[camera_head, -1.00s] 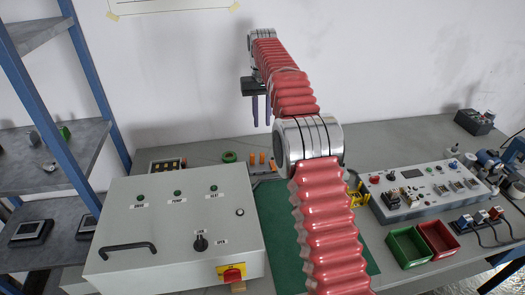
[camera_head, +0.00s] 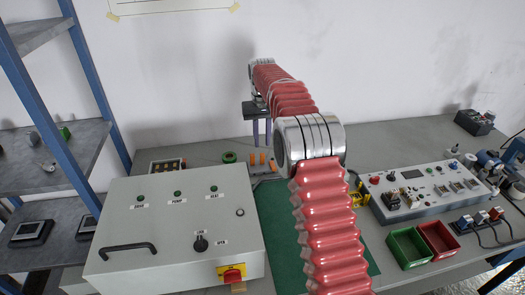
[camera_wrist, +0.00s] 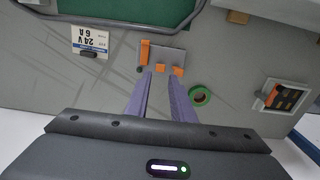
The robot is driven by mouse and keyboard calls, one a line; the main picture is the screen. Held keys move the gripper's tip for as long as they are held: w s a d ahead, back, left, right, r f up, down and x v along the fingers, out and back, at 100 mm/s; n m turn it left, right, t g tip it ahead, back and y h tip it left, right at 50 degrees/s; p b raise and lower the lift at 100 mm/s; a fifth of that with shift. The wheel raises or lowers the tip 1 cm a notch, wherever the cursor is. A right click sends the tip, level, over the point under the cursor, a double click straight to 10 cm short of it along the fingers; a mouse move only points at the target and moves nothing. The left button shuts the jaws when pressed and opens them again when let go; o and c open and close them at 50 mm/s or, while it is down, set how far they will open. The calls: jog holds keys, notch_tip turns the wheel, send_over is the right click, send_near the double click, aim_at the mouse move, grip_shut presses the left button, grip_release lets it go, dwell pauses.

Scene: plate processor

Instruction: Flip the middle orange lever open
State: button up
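Three orange levers sit in a row on a small grey block (camera_wrist: 174,55) at the back of the bench. In the wrist view the middle orange lever (camera_wrist: 160,68) and the right one (camera_wrist: 177,71) look short, while the left one (camera_wrist: 145,52) looks long and lies along the block. The levers also show in the head view, with the middle one (camera_head: 262,158) just below my gripper (camera_head: 262,132). My gripper (camera_wrist: 162,75) is open and empty, its two purple fingers pointing at the block with the middle lever between their tips in the picture. Contact cannot be told.
A green tape ring (camera_wrist: 199,95) lies beside the block. A grey control box (camera_head: 175,235) stands at the front left. A green mat (camera_head: 280,225) lies under my arm. Green and red bins (camera_head: 408,247) and a white panel (camera_head: 425,190) are on the right.

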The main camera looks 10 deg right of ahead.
aim_at(262, 159)
jog(key=shift+f, duration=2.7)
grip_shut()
